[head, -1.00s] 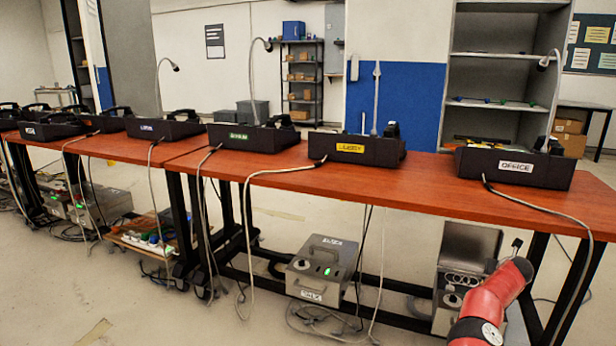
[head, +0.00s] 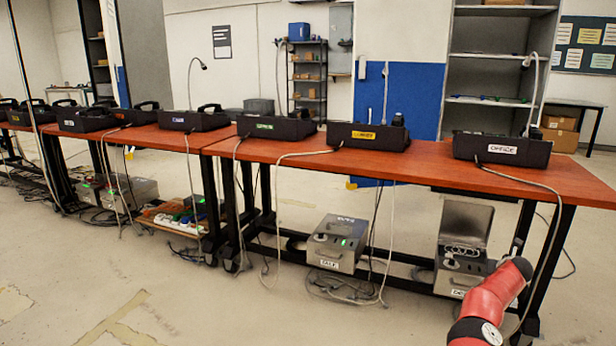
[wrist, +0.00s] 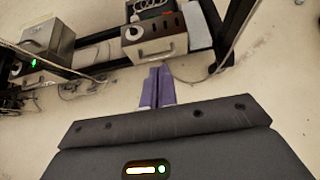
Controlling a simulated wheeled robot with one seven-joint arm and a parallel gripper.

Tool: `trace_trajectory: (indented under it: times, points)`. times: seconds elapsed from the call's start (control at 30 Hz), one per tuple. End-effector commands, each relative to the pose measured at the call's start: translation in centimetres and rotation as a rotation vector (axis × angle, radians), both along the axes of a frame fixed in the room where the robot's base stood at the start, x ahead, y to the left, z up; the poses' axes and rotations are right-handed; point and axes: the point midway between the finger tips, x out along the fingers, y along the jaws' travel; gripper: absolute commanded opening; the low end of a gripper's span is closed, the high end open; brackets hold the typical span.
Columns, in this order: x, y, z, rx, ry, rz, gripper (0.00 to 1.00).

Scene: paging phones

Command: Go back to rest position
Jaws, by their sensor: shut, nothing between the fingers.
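My gripper (wrist: 158,88) shows in the wrist view with its two purple fingers together and nothing between them. It points over bare floor toward a grey metal box (wrist: 157,40) under the table. In the head view my red arm shows at the lower right, and the gripper itself is out of the picture. Black paging phone units stand in a row on the wooden tables (head: 420,168). The one labelled OFFICE (head: 502,148) is at the right, and the yellow-labelled one (head: 366,136) is left of it.
Grey metal boxes (head: 338,243) sit on the low black frame under the tables. Cables hang from the table edge to the floor. Another box with an open lid (head: 462,265) stands close to my arm. The floor (head: 200,300) in front is clear.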

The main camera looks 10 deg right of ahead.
Motion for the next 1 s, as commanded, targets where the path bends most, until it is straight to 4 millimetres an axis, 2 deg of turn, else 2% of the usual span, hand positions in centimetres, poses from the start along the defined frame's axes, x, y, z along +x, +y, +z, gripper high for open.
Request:
trace_trajectory:
  times: [0.07,0.27,0.47,0.67,0.77,0.9,1.0]
  points:
    - [0.0,0.0,0.4,0.001,-0.007,-0.004,0.00]
    - [0.1,-0.6,3.8,0.015,-0.095,-0.064,0.00]
    - [-0.3,-1.2,8.3,0.042,-0.215,-0.143,0.00]
    - [-1.4,-1.7,15.3,0.103,-0.414,-0.272,0.00]
    - [-2.7,-1.7,19.8,0.163,-0.557,-0.365,0.00]
    - [-5.9,-0.7,27.0,0.321,-0.822,-0.542,0.00]
    - [-8.6,1.1,30.6,0.484,-1.006,-0.684,0.00]
